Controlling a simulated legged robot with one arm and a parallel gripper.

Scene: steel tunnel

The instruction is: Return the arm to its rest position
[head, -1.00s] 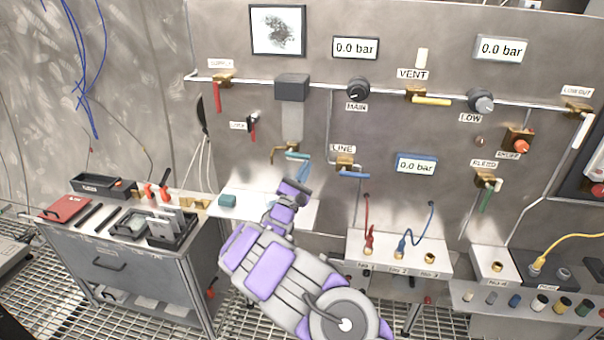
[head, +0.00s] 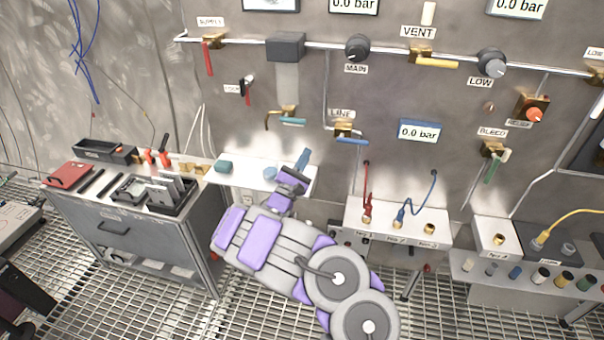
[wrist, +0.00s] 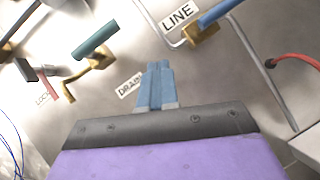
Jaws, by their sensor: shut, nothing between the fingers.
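My arm (head: 265,240) with purple and grey links reaches from the lower right toward the wall panel in the head view. My gripper (head: 303,158) is at its far end, over the right part of the small white shelf. In the wrist view its blue fingers (wrist: 155,82) are together with nothing between them. They point at the panel near the DRAIN label (wrist: 130,84), which they partly cover. The teal-handled valve (head: 290,119) is above the gripper, and the blue-handled LINE valve (head: 345,133) is above right of it. The gripper appears apart from both.
A grey tool cart (head: 130,236) with trays and tools stands at the left. The white shelf (head: 240,178) carries a teal block (head: 223,166). A white box (head: 398,222) with red and blue hoses stands at the right. Grating (head: 260,315) covers the floor.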

